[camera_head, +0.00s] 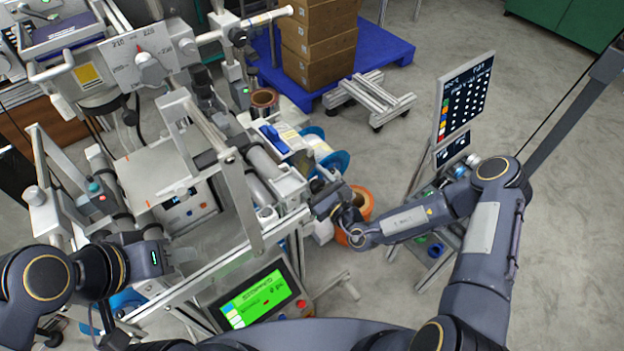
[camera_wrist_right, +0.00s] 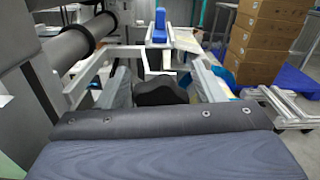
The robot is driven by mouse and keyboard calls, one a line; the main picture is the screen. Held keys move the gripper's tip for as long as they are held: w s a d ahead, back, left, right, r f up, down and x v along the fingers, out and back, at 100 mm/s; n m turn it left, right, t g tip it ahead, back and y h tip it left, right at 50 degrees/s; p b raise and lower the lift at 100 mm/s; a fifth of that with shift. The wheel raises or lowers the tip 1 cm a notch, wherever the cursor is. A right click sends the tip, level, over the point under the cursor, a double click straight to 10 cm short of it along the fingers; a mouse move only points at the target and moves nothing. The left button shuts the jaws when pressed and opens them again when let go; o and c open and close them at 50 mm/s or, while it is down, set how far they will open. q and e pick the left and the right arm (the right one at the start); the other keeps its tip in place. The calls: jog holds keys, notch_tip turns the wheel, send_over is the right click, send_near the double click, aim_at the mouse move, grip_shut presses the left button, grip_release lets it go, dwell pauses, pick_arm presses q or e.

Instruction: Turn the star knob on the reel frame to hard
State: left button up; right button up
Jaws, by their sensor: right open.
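A dark, lobed knob (camera_wrist_right: 160,88), which looks like the star knob, shows in the right wrist view. It lies between the two pale fingers of my right gripper (camera_wrist_right: 155,80), which is open. I cannot tell whether a finger touches it, and no setting mark on it is readable. In the head view my right gripper (camera_head: 318,196) is at the right side of the metal reel frame (camera_head: 240,190), and the knob is hidden there.
A lit green screen (camera_head: 258,298) is at the machine's front. An orange reel (camera_head: 358,208) is below my right wrist. A chart board (camera_head: 465,98) stands at right. Cartons (camera_head: 318,45) sit on a blue pallet (camera_head: 385,48). The floor at lower right is clear.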

aim_at(319, 188)
jog(key=c, duration=1)
jog(key=m+p, duration=0.2)
jog(key=shift+r+m, duration=0.25)
jog(key=shift+m, duration=0.05)
jog(key=shift+f+m+p, duration=0.2)
jog(key=shift+m+p, duration=0.3)
jog(key=shift+m, duration=0.3)
jog(key=o, duration=1)
jog(key=shift+b+v, duration=0.45)
jog(key=shift+v, duration=3.5)
